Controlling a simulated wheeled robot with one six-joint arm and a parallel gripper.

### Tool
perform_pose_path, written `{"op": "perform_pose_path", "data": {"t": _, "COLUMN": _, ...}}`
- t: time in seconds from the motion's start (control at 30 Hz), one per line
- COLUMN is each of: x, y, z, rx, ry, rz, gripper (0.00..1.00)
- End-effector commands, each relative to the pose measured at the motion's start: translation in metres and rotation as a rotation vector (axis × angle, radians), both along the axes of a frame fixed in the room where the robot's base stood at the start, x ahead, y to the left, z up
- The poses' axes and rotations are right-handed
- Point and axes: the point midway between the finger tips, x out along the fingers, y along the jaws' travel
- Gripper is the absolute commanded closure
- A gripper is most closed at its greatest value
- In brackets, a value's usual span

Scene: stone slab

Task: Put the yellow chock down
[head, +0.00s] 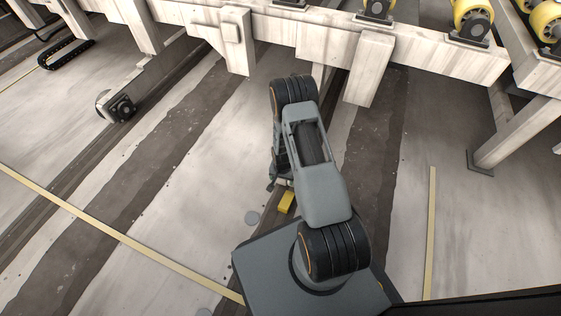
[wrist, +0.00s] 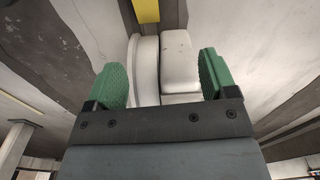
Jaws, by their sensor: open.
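The yellow chock (head: 286,201) shows as a small block just below my gripper (head: 276,181) in the head view, by the dark strip on the floor. Whether its whole underside touches the floor is hard to tell. In the wrist view the chock (wrist: 146,11) is at the top edge, cut off by the frame, beyond the fingertips. My gripper (wrist: 163,78) is open there, its two green finger pads wide apart and clear of the chock. My arm hides part of the gripper in the head view.
White rounded parts (wrist: 178,62) show between and beyond the fingers in the wrist view. A pale beam (head: 330,38) on legs, with yellow rollers (head: 473,18), crosses the back. A wheel unit (head: 117,107) is at left. Pale floor (head: 180,200) left of the chock is mostly clear.

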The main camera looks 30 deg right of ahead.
Motion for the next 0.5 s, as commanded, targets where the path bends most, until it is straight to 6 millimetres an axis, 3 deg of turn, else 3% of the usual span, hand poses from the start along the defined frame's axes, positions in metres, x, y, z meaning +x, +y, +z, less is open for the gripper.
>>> {"op": "perform_pose_path", "data": {"t": 0.03, "x": 0.014, "y": 0.002, "z": 0.036, "rx": -0.007, "ry": -0.024, "rz": 0.039, "gripper": 0.22}}
{"op": "perform_pose_path", "data": {"t": 0.1, "x": 0.024, "y": 0.007, "z": 0.083, "rx": -0.012, "ry": -0.042, "rz": 0.099, "gripper": 0.22}}
{"op": "perform_pose_path", "data": {"t": 0.23, "x": 0.026, "y": 0.021, "z": 0.168, "rx": -0.024, "ry": -0.071, "rz": 0.217, "gripper": 0.22}}
{"op": "perform_pose_path", "data": {"t": 0.37, "x": 0.01, "y": 0.036, "z": 0.246, "rx": -0.036, "ry": -0.1, "rz": 0.333, "gripper": 0.22}}
{"op": "perform_pose_path", "data": {"t": 0.5, "x": -0.023, "y": 0.052, "z": 0.315, "rx": -0.051, "ry": -0.132, "rz": 0.454, "gripper": 0.22}}
